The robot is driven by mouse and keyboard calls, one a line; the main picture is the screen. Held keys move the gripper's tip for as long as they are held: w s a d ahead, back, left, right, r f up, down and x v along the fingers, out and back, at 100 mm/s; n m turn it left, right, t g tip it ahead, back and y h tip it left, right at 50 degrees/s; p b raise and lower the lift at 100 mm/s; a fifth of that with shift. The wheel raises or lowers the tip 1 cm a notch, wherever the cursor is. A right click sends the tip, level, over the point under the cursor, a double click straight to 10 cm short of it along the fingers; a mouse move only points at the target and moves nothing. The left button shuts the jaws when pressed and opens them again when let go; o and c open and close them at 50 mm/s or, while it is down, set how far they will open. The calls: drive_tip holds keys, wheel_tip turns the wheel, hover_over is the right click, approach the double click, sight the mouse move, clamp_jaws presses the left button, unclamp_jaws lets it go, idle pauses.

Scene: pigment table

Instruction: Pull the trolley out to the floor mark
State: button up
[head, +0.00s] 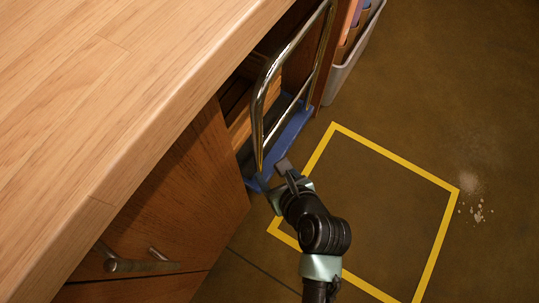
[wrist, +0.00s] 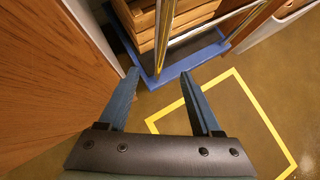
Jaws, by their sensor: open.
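The trolley has a blue base (head: 290,130) and an upright chrome handle frame (head: 290,47). It stands in the bay under the wooden worktop, its front edge at the opening. It carries wooden crates, partly hidden by the worktop. In the wrist view the handle's near post (wrist: 164,42) shows beyond my fingertips, roughly in line with the gap between them. My gripper (head: 284,170) is open and empty, close to the trolley's near front corner; contact cannot be told. The floor mark is a yellow square outline (head: 397,157) on the floor in front of the bay, partly hidden by my arm.
A wooden cabinet door (head: 180,195) with a metal handle (head: 140,265) is left of the bay. A pale bin (head: 352,62) with coloured contents stands beyond it. Pale crumbs (head: 480,213) lie right of the square. The floor inside the square is clear.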

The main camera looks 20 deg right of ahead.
sight(260, 158)
drive_tip(key=b+x, duration=0.7)
drive_tip(key=x, duration=0.4)
drive_tip(key=shift+w+f, duration=0.1)
drive_tip(key=shift+f, duration=0.15)
drive_tip(key=shift+w+f+b, duration=0.4)
drive_tip(key=shift+w+b, duration=0.1)
drive_tip(key=shift+w, duration=0.1)
clamp_jaws()
drive_tip(key=shift+r, duration=0.1)
idle(0.6)
